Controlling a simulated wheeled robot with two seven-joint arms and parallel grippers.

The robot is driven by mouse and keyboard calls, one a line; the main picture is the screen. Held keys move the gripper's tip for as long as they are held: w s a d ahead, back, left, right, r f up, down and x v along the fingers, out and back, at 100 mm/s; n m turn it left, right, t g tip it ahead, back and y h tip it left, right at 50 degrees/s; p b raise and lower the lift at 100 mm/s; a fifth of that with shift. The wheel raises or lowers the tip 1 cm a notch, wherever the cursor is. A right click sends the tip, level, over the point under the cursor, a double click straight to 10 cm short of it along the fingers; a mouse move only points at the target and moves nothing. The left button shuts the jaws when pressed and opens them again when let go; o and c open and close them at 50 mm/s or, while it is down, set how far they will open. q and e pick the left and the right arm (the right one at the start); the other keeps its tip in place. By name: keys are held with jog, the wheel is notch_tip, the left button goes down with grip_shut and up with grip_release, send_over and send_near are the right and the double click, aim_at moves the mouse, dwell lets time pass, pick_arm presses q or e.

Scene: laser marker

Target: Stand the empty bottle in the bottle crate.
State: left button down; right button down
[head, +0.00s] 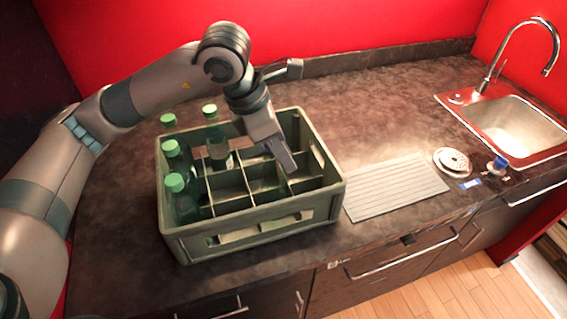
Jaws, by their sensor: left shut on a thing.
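The bottle crate (200,245) is an olive-grey divided box on the dark counter. Green-capped bottles stand in its left and back cells, among them one bottle (180,202) at the front left and one bottle (217,150) towards the back. My left gripper (285,162) reaches down over the right half of the crate, among the dividers. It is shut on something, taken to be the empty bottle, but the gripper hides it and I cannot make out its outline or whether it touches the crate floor. The front and right cells look empty. My right gripper is not in view.
A ribbed draining board (397,188) lies right of the crate. A sink (515,128) with a tall tap (497,62) is at the far right, with a round drain part (453,162) near it. The counter (375,100) behind the crate is clear.

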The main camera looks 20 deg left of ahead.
pick_arm(q)
notch_tip(320, 180, down, 3)
jog(key=shift+r+p, duration=0.1)
jog(key=shift+p, duration=0.5)
jog(key=shift+f, duration=0.4)
jog(key=shift+f+b, duration=0.1)
jog(key=shift+b, duration=0.2)
jog(key=c, duration=1.6)
grip_release()
jog(key=shift+o, duration=0.2)
jog(key=shift+r+p, duration=0.25)
jog(key=shift+p, duration=0.05)
